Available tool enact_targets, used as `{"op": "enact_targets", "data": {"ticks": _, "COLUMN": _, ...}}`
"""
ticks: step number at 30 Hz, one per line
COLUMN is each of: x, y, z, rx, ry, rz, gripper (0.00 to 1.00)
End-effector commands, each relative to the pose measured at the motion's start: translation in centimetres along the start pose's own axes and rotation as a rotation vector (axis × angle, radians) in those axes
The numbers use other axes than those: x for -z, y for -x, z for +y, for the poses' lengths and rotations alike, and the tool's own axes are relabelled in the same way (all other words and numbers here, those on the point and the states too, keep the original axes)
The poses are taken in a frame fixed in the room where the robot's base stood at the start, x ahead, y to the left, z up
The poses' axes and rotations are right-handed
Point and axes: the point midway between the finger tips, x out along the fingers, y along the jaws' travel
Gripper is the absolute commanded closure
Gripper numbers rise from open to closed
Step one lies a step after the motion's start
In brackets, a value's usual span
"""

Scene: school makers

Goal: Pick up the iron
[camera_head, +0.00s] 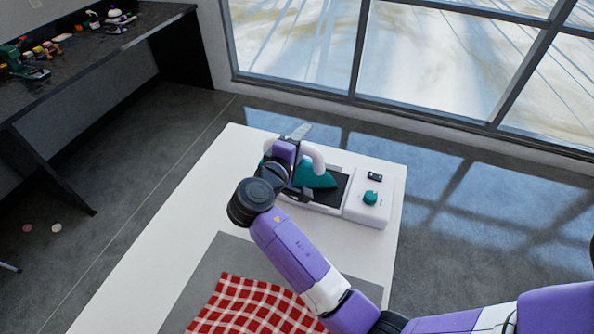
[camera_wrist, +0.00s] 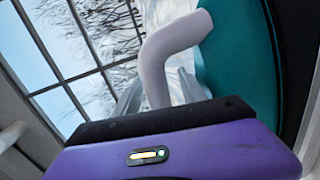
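The iron (camera_head: 318,178) has a teal body and a white handle (camera_head: 314,155). It rests on a white stand with a black plate (camera_head: 330,194) near the far end of the white table. In the wrist view the teal body (camera_wrist: 240,55) is at the right and the white handle (camera_wrist: 160,65) curves down between my fingers. My gripper (camera_head: 298,160) is at the handle; the wrist view shows its grey fingers (camera_wrist: 160,90) apart, one on each side of the handle. The lower part of the handle is hidden behind the purple gripper body.
The white table (camera_head: 160,235) carries a grey mat (camera_head: 195,280) with a red checked cloth (camera_head: 250,306). The stand has a teal knob (camera_head: 370,198) and a small dark display (camera_head: 375,176). A dark workbench (camera_head: 85,60) with tools is at the left; windows are behind.

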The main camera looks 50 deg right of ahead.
Motion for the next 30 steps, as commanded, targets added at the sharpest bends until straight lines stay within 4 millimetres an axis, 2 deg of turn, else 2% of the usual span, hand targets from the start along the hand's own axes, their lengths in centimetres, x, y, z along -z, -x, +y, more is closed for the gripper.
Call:
{"op": "enact_targets", "data": {"ticks": 1, "x": 0.01, "y": 0.02, "z": 0.0, "rx": 0.0, "ry": 0.0, "rz": 0.0, "gripper": 0.62}}
{"op": "enact_targets", "data": {"ticks": 7, "x": 0.01, "y": 0.04, "z": -0.01, "rx": 0.0, "ry": 0.0, "rz": 0.001, "gripper": 1.0}}
{"op": "enact_targets", "data": {"ticks": 30, "x": 0.03, "y": 0.08, "z": -0.04, "rx": 0.0, "ry": 0.001, "rz": 0.001, "gripper": 1.0}}
